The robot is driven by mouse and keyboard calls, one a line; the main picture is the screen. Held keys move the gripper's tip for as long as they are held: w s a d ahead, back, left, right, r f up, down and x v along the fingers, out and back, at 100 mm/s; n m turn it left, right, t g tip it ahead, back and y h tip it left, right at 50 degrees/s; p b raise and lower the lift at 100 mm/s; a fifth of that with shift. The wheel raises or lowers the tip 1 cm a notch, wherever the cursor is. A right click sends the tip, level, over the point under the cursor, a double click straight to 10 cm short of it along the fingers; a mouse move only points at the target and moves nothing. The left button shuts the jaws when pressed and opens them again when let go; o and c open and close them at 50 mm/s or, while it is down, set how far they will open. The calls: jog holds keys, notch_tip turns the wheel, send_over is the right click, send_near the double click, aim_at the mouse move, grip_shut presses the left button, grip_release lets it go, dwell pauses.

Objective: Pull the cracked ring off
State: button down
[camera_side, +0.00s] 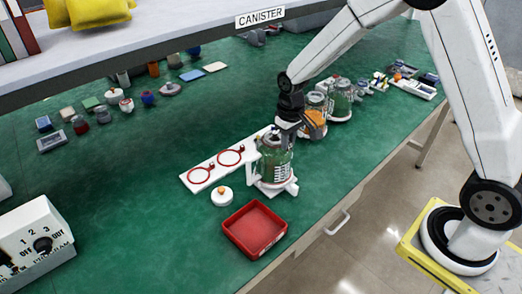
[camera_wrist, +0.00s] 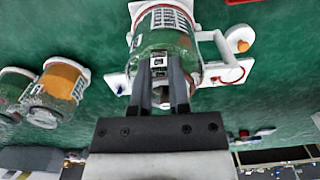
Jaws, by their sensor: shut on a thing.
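A clear canister (camera_side: 277,168) with green contents stands upright in a white holder (camera_side: 291,188) near the bench's front edge. My gripper (camera_side: 284,133) is at the canister's top, pointing down. In the wrist view, the fingertips (camera_wrist: 160,80) are closed in at the rim of the canister (camera_wrist: 165,42). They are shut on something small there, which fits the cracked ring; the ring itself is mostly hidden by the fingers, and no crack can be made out. Two red rings (camera_side: 230,157) (camera_side: 200,175) lie on a white board (camera_side: 215,167) left of the canister.
A white lid with an orange knob (camera_side: 222,196) lies in front of the board. An empty red tray (camera_side: 255,228) is close by. More canisters (camera_side: 314,115) stand behind to the right. A switch box (camera_side: 35,240) is at lower left.

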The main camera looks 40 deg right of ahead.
notch_tip(320, 180, up, 10)
jog(key=shift+f, duration=0.2)
dwell(6.1)
